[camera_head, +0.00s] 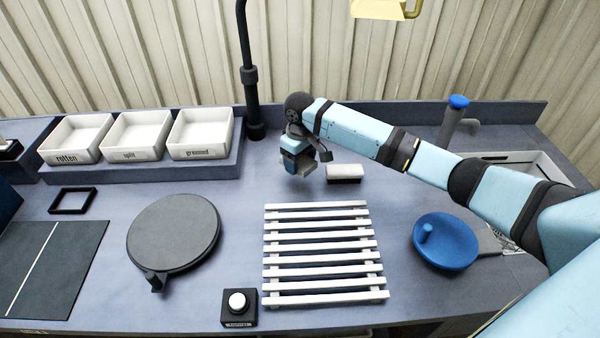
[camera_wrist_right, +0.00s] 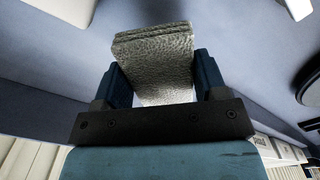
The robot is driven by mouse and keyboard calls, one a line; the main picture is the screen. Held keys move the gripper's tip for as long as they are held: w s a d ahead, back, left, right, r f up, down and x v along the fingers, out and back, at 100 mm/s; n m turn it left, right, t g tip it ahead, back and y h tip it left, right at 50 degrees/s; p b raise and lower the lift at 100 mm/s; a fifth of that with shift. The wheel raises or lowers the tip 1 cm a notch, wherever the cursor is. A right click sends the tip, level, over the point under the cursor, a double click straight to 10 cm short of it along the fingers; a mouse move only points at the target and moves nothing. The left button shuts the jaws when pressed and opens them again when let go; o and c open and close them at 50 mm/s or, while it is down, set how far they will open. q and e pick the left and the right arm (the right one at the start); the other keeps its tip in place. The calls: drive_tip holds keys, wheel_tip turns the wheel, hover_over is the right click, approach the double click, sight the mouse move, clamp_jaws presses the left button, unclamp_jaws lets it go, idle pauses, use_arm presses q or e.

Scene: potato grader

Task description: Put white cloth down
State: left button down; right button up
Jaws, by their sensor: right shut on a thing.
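My right gripper (camera_head: 298,165) is over the back middle of the counter and points down. In the right wrist view its two blue fingers (camera_wrist_right: 160,80) are shut on the white cloth (camera_wrist_right: 155,62). The cloth looks pale grey, folded in layers and textured, and it sticks out beyond the fingertips. In the head view the gripper mostly hides the cloth. I cannot tell whether the cloth touches the counter. My left gripper is not in view.
A white block with a dark underside (camera_head: 346,171) lies just right of the gripper. A white slatted rack (camera_head: 322,250), a dark round plate (camera_head: 174,233) and a blue round dish (camera_head: 446,243) stand nearer. Three labelled white trays (camera_head: 138,152) stand at back left. A black post (camera_head: 250,90) rises behind.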

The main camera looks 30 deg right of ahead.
sight(300, 180)
wheel_tip(300, 180, down, 5)
drive_tip(key=shift+r, duration=0.2)
drive_tip(key=shift+f, duration=0.25)
drive_tip(key=shift+f, duration=0.1)
drive_tip(key=o, duration=0.9)
